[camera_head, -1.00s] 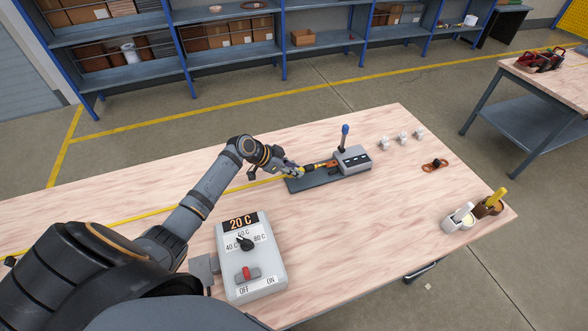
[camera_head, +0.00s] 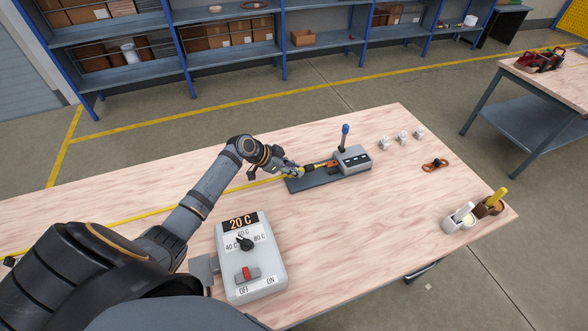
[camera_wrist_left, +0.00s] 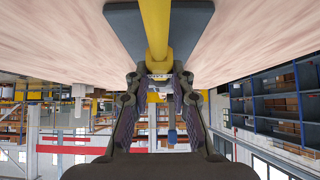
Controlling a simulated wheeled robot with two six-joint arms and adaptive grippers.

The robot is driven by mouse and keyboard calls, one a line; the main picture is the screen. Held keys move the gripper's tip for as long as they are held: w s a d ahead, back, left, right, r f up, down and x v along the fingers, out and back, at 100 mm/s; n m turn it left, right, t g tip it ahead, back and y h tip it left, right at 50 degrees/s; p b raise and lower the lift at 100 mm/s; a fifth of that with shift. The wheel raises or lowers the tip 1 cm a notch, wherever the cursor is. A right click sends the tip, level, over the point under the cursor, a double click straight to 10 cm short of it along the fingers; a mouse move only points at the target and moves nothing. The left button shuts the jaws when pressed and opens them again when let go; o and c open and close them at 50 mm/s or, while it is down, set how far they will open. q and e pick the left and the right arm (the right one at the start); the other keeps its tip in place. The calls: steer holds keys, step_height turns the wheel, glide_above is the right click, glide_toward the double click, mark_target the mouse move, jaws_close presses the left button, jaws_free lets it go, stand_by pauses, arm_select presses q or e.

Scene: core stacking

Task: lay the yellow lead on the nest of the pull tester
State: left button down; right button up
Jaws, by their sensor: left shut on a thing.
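The yellow lead (camera_head: 140,216) runs across the table from the far left to my left gripper (camera_head: 297,171). My left gripper is shut on the lead, which also shows between its fingers in the left wrist view (camera_wrist_left: 156,30). The pull tester (camera_head: 352,159) is a grey box with a blue-knobbed lever and a dark base plate (camera_head: 312,183). The gripper is low over the plate's left end. An orange and dark part (camera_head: 322,165) lies between the gripper and the box. The nest and the lead's end are too small to make out. My right gripper is out of view.
A grey control box (camera_head: 252,262) reading 20 C stands near the front. Several small white pieces (camera_head: 403,137), an orange and black item (camera_head: 434,164) and holders (camera_head: 458,217) stand at the right. The table between the control box and the holders is clear.

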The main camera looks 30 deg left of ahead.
arm_select(q)
steer(key=shift+f+b, duration=1)
steer(key=shift+f, duration=0.1)
steer(key=c, duration=1.1)
jaws_free()
steer(key=shift+v, duration=6)
steer(key=shift+s, duration=0.1)
